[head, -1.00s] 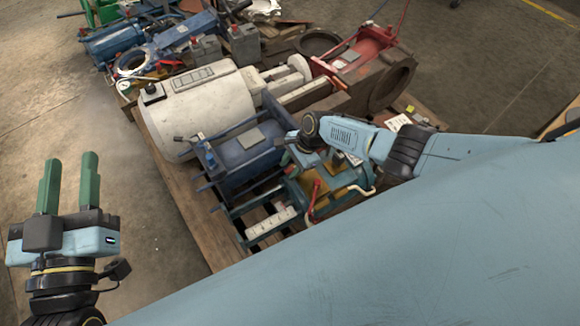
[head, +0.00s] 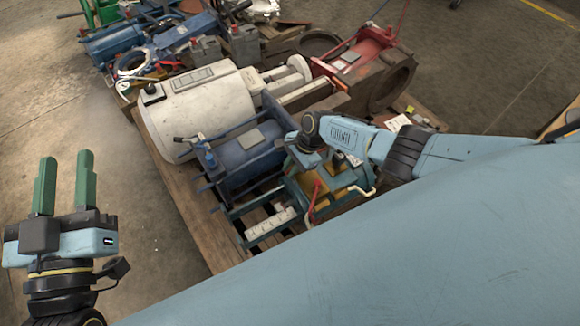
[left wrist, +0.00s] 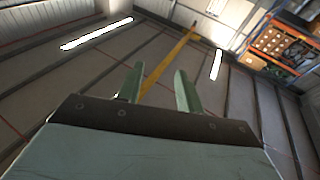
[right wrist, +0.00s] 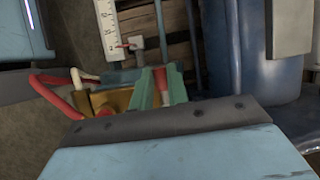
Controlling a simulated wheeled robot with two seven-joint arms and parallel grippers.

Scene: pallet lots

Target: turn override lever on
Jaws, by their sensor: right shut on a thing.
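In the right wrist view a red lever handle (right wrist: 161,80) stands between the two green fingers of my right gripper (right wrist: 160,92), which is shut on it. The lever's lower part is hidden behind the gripper. In the head view my right arm reaches over the yellow and teal unit (head: 333,190), and its wrist covers the fingers there. My left gripper (head: 65,170) is raised over the bare floor at the left, its green fingers apart and empty. The left wrist view shows its open fingers (left wrist: 158,80) against the ceiling.
A blue motor-like unit (head: 246,152) and a large white cylinder (head: 207,107) sit close beside the unit on a wooden pallet (head: 187,205). A red curved tube (right wrist: 48,88) and a white scale strip (right wrist: 107,28) are near my right gripper. The floor at left is clear.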

